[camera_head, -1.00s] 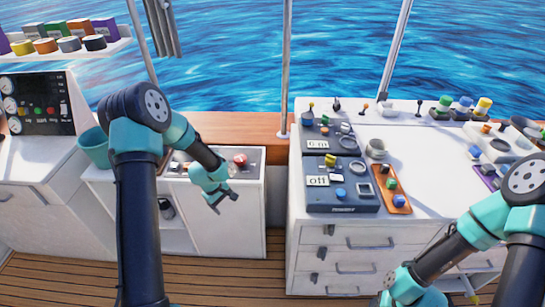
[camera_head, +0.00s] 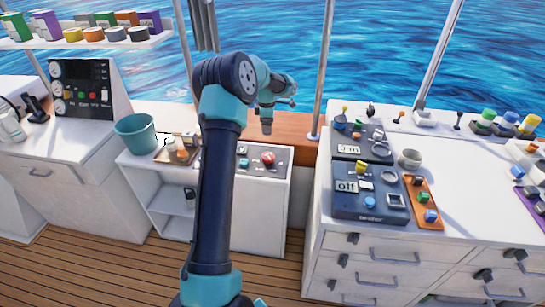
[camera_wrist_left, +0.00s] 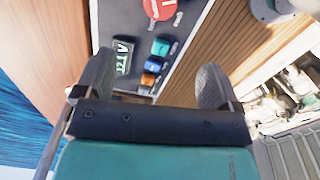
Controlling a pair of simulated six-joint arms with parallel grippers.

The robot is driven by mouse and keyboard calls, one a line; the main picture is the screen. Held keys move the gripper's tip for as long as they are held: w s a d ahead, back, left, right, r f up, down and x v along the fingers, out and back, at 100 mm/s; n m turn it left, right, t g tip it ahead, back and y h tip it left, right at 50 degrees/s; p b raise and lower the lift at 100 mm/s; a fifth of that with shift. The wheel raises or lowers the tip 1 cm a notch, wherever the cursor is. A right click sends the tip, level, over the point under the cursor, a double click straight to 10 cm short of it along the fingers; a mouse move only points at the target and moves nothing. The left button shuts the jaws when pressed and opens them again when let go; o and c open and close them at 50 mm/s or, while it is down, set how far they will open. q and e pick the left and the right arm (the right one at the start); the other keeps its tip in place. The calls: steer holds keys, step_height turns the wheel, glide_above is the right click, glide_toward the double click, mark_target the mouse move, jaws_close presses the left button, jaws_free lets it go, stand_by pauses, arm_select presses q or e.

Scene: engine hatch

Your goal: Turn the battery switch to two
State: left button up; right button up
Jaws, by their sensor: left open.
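A red round knob (camera_head: 268,158) sits on the dark panel (camera_head: 282,166) on top of the low white cabinet. It looks like the battery switch, but its position marks are too small to read. In the left wrist view the red knob (camera_wrist_left: 156,8) is at the top, partly cut off, with a teal knob (camera_wrist_left: 160,47), a small orange part (camera_wrist_left: 148,79) and a green-digit display (camera_wrist_left: 122,58) below it. My left gripper (camera_head: 267,122) is above and behind the panel. In the left wrist view its open, empty fingers (camera_wrist_left: 150,78) frame the panel, apart from the red knob.
A teal bucket (camera_head: 137,134) stands left of the panel. A white console (camera_head: 465,185) with switch boxes and a display reading "off" is to the right. A shelf (camera_head: 100,45) with coloured boxes hangs at upper left. A pole (camera_head: 323,70) rises behind the cabinet.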

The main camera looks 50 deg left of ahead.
mark_target(268, 155)
arm_select(q)
steer(key=shift+f, duration=0.1)
step_height(268, 155, down, 17)
steer(key=shift+f, duration=0.15)
stand_by(0.5)
steer(key=c, duration=0.9)
